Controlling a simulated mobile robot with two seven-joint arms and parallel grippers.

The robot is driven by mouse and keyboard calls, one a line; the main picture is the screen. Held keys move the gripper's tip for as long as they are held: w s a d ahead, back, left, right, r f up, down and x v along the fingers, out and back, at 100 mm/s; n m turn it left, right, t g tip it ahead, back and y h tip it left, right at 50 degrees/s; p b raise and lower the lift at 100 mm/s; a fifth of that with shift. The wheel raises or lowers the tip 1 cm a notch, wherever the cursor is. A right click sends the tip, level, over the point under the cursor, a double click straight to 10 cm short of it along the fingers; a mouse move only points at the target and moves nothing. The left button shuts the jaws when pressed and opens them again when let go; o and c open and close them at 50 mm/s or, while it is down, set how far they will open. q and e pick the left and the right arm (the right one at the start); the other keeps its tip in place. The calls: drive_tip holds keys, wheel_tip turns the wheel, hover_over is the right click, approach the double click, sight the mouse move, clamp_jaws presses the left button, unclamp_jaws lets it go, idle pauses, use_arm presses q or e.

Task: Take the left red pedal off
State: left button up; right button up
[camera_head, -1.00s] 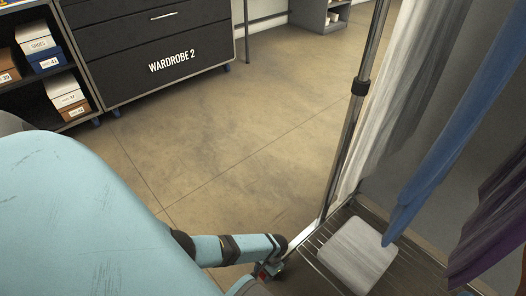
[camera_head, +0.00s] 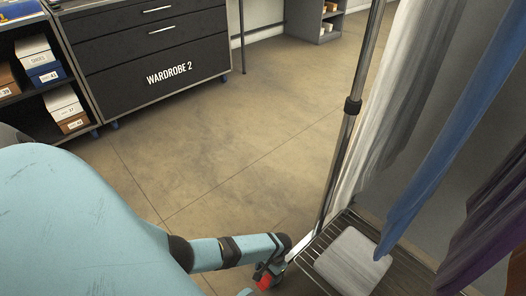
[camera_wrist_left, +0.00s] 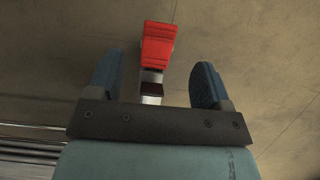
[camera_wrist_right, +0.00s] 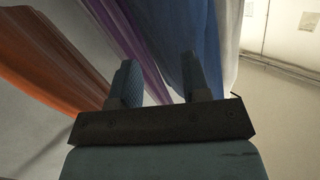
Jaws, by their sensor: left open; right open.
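The red pedal (camera_wrist_left: 158,45) lies ahead of my left gripper (camera_wrist_left: 156,82) in the left wrist view. It sits at the end of a metal stem that runs back between the two blue fingers. The fingers are open, one on each side, with gaps between them and the stem. In the head view a bit of the red pedal (camera_head: 264,284) shows low beside the rack's foot, partly covered by my left arm. My right gripper (camera_wrist_right: 158,82) is open and empty, in front of hanging cloth in the right wrist view.
A clothes rack with a chrome post (camera_head: 350,110), hanging garments (camera_head: 440,130) and a wire shelf (camera_head: 405,277) stands at the right. A white folded item (camera_head: 352,262) lies on that shelf. A dark drawer cabinet (camera_head: 150,60) stands at the back left. The floor between is clear.

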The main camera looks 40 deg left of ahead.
use_arm(q)
drive_tip(key=p+v, duration=0.2)
drive_tip(key=v, duration=0.4)
drive_tip(key=shift+w+r, duration=0.15)
drive_tip(key=shift+r, duration=0.2)
use_arm(e)
drive_tip(key=r, duration=0.1)
drive_tip(key=r+t, duration=0.1)
drive_tip(key=r, duration=0.1)
drive_tip(key=r+t, duration=0.1)
drive_tip(key=r, duration=0.1)
drive_tip(key=shift+d+r+m, duration=0.2)
drive_tip(key=shift+d+m, duration=0.05)
drive_tip(key=shift+m, duration=0.05)
